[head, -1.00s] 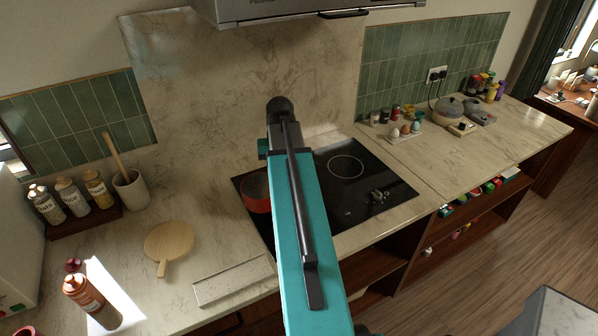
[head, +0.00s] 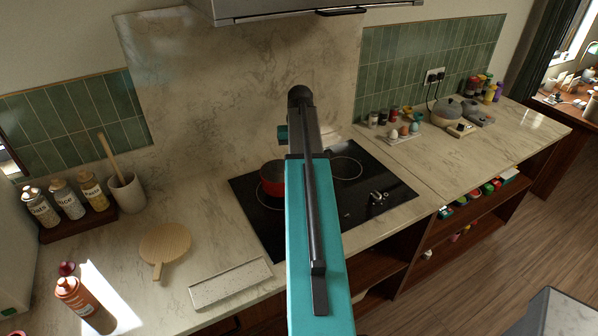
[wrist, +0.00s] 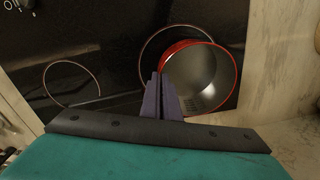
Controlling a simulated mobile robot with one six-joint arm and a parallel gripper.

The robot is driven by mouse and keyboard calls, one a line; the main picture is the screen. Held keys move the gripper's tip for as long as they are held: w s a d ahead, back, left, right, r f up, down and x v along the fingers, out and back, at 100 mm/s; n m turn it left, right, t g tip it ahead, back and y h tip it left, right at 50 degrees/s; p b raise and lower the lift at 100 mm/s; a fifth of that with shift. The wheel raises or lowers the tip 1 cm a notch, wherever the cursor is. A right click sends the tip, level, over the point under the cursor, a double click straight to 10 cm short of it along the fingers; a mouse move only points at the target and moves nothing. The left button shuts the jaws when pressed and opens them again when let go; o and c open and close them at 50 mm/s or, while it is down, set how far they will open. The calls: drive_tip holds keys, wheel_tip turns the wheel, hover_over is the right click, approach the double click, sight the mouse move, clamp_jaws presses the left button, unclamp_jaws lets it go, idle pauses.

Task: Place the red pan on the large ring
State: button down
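The red pan (head: 272,186) is over the left part of the black hob in the head view, partly hidden by my arm. In the wrist view the pan (wrist: 226,82) is open, empty and grey inside. It overlaps the large ring (wrist: 142,60) but is off its centre, toward the lower right; a crescent of the ring shows. My gripper (wrist: 160,84) has its two fingers close together at the pan's left wall, with the rim between them. My fingers are hidden in the head view. I cannot tell whether the pan touches the hob.
A smaller ring (wrist: 71,85) is bare in the wrist view; a bare ring also shows at the hob's back right in the head view (head: 346,168). Hob knobs (head: 378,197) are at the front right. A wooden board (head: 165,245) and a pale tray (head: 230,283) lie left of the hob.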

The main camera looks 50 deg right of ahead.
idle(0.3)
drive_tip(key=shift+d+f+b, duration=0.35)
drive_tip(key=shift+f+b, duration=0.3)
drive_tip(key=shift+f, duration=0.25)
drive_tip(key=shift+d+f+b, duration=0.3)
drive_tip(key=shift+f+b, duration=0.35)
drive_tip(key=shift+f, duration=0.25)
drive_tip(key=c, duration=2)
unclamp_jaws()
drive_tip(key=shift+r, duration=0.1)
